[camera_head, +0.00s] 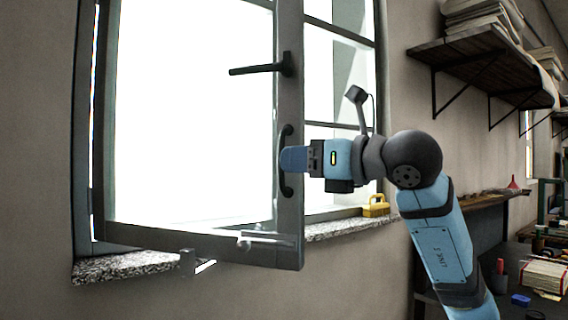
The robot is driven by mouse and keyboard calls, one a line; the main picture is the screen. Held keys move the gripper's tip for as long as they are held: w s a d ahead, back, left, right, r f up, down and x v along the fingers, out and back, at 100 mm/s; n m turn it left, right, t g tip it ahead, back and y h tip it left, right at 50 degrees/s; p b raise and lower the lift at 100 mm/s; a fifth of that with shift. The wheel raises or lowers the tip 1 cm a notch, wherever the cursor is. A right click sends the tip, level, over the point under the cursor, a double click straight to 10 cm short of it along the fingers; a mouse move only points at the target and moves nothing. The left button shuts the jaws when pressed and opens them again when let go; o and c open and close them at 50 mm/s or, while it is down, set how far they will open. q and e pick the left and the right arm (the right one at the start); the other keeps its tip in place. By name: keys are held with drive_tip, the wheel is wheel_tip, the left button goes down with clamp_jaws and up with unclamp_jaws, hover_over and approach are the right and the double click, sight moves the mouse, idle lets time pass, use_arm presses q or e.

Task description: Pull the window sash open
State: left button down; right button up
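The grey window sash (289,225) is hinged on its left side and stands swung partly out into the room, in front of the sill. A dark vertical pull handle (287,189) is on its right stile, with a black lever handle (262,69) above it. My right gripper (291,160) reaches in from the right. Its blue finger end overlaps the middle of the pull handle and hides that part. Only one finger side shows, so I cannot tell whether it is shut around the handle. My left gripper is not in view.
A speckled stone sill (125,265) runs under the window, with a yellow object (376,206) on it. A metal stay (265,237) shows near the sash bottom. A wooden shelf (480,60) with stacked sacks is at upper right. A cluttered bench is at lower right.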

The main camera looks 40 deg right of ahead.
use_arm(q)
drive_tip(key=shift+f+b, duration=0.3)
drive_tip(key=shift+b, duration=0.45)
use_arm(e)
drive_tip(key=v, duration=1)
